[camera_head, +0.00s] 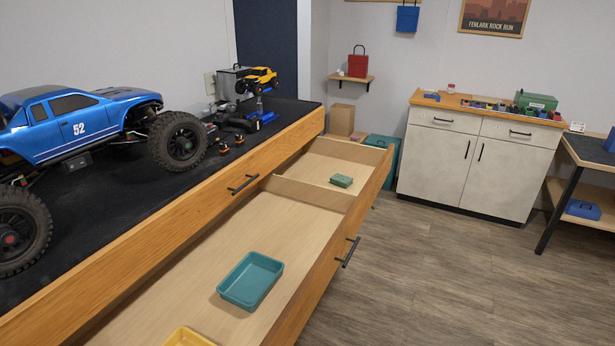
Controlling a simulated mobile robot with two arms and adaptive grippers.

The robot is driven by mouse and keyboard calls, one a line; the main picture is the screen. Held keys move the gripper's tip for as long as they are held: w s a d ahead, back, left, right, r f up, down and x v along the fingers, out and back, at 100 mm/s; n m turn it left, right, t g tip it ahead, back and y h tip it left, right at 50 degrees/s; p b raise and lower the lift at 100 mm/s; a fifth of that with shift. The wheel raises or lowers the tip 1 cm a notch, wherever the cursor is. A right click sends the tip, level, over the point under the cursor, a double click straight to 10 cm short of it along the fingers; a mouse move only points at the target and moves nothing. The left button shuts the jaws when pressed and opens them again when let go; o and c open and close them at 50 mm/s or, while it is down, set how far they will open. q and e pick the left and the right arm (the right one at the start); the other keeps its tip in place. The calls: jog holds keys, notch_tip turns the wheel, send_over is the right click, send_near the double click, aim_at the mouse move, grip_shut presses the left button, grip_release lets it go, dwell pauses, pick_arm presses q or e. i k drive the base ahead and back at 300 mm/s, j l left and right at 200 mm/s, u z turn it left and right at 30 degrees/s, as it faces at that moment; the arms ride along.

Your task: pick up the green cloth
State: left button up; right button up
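A small folded green item (341,181), which looks like the green cloth, lies flat in the far compartment of the open drawer (215,240). A low wooden divider separates it from the nearer, larger compartment. Nothing covers the cloth in this view. Neither of my grippers is in view.
A teal tray (239,298) and a yellow tray (188,338) sit in the near compartment. The blue RC crawler (85,128) stands on the black-topped bench, with tools and small parts beyond it. The floor (440,275) right of the drawer is clear.

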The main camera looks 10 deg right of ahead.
aim_at(340, 179)
jog(key=i+l+u, duration=0.1)
jog(key=l, duration=0.35)
jog(key=i+l+u, duration=0.1)
jog(key=l, duration=0.4)
jog(key=i+l+u, duration=0.15)
jog(key=l, duration=0.35)
jog(key=i+l+u, duration=0.1)
jog(key=l, duration=0.4)
jog(key=i+l+u, duration=0.1)
jog(key=l, duration=0.45)
jog(key=i, duration=0.05)
